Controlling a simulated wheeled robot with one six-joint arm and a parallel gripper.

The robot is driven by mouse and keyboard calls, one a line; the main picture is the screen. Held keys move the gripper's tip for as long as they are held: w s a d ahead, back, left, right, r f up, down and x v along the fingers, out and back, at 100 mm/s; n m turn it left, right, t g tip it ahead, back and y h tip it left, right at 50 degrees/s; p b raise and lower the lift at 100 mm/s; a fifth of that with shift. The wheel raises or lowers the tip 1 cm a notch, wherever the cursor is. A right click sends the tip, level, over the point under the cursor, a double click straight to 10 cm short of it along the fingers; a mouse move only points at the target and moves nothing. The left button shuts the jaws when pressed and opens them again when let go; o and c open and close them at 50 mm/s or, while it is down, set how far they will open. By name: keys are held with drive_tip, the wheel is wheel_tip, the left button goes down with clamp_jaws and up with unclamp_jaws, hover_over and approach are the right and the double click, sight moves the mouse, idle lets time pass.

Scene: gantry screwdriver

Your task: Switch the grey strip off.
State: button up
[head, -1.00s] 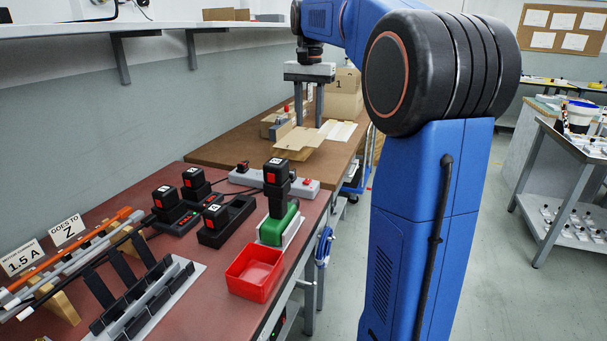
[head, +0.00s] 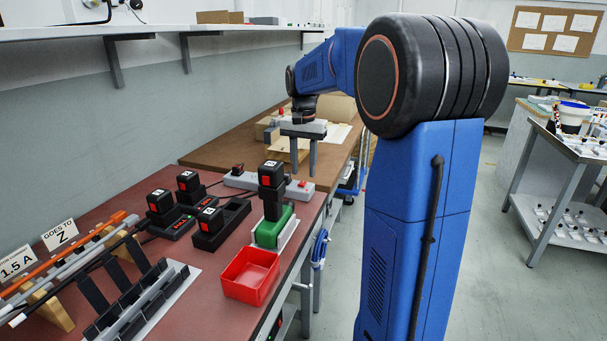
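The grey strip (head: 240,181) lies across the back of the red-brown bench mat. A black plug (head: 238,169) with a red part sits at its left end. A small red switch (head: 303,184) shows near its right end; whether it is on or off is too small to tell. The middle of the strip is hidden behind the black tool in the green holder. My gripper (head: 303,172) points down with its two fingers apart and nothing between them. In the picture its tips are just above the strip's right end; the exact gap cannot be told.
A green holder (head: 270,232) bears an upright black tool with a battery (head: 271,174) in front of the strip. Black chargers with batteries (head: 220,222) stand to the left. A red bin (head: 251,275) is at the front edge. Cardboard (head: 285,152) lies on the brown bench behind.

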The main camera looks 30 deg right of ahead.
sight(302, 184)
drive_tip(key=shift+f, duration=1.3)
